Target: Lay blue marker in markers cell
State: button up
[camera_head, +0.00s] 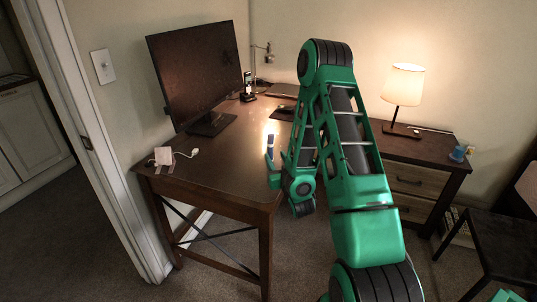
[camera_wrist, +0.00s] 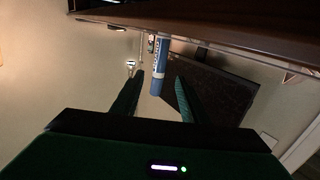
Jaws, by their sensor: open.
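The blue marker (camera_head: 271,144) stands upright near the front right of the brown desk, beside my arm in the head view. In the wrist view, which is upside down, the blue marker (camera_wrist: 159,70) shows between my fingertips, with pale lettering on its side. My gripper (camera_wrist: 159,77) is open, with one finger on each side of the marker and gaps visible. I cannot tell how far the marker reaches in between the fingers. In the head view my gripper (camera_head: 271,164) is low over the desk's front edge. I cannot make out a markers cell; my arm hides part of the desk.
A large monitor (camera_head: 197,70) stands on the desk (camera_head: 212,160) at the left back. A phone on a stand (camera_head: 248,88) is behind. A lit lamp (camera_head: 404,86) stands on the right cabinet.

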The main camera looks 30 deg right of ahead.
aim_at(271, 149)
jog(key=shift+x, duration=2.9)
jog(key=shift+f, duration=0.1)
jog(key=shift+c, duration=0.2)
grip_shut()
